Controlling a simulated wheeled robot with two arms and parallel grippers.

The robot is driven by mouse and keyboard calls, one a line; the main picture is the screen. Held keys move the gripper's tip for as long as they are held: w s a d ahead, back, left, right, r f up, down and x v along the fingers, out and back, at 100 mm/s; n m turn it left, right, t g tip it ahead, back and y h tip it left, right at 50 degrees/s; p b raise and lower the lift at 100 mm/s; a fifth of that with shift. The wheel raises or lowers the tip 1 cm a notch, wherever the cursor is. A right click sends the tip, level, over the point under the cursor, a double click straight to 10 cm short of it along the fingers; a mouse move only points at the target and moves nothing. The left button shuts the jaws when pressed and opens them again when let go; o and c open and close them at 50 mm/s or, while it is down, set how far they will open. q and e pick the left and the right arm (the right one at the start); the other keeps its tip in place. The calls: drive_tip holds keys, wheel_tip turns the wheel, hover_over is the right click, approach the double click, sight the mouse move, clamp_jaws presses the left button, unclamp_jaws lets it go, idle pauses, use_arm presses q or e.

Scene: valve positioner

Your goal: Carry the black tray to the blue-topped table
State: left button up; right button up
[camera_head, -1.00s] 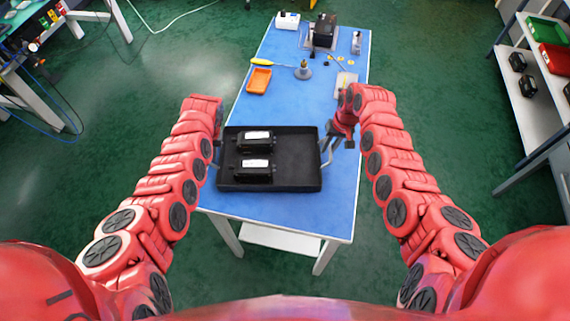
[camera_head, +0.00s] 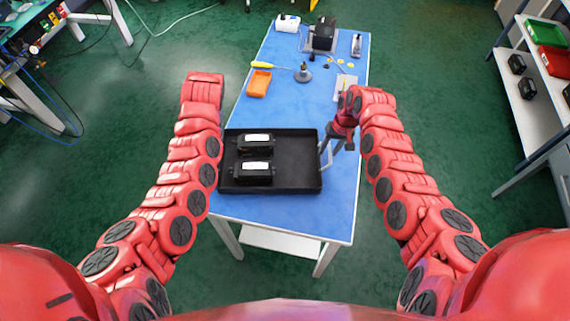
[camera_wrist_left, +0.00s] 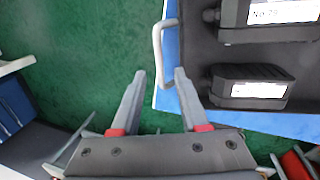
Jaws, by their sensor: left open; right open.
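The black tray (camera_head: 296,172) rests on the near part of the blue-topped table (camera_head: 290,215), with two black devices (camera_head: 254,173) with white labels in its left half. My right gripper (camera_head: 336,146) is open beside the tray's right handle (camera_head: 327,158); I cannot tell whether they touch. My left gripper is hidden behind its arm in the head view.
An orange bin (camera_head: 259,83), a yellow screwdriver (camera_head: 262,65), a grey round part (camera_head: 303,73) and a black device (camera_head: 323,35) stand farther back on the table. A shelf (camera_head: 530,100) with green and red bins is at the right. Green floor lies around the table.

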drive_tip(key=shift+r, duration=0.1)
use_arm(q)
drive_tip(key=v, duration=0.2)
drive_tip(key=shift+r, duration=0.25)
use_arm(e)
wheel_tip(320, 180, up, 12)
drive_tip(key=d, duration=0.2)
drive_tip(key=shift+f, duration=0.2)
use_arm(q)
drive_tip(key=shift+f, duration=0.1)
use_arm(e)
drive_tip(key=shift+d+f, duration=0.1)
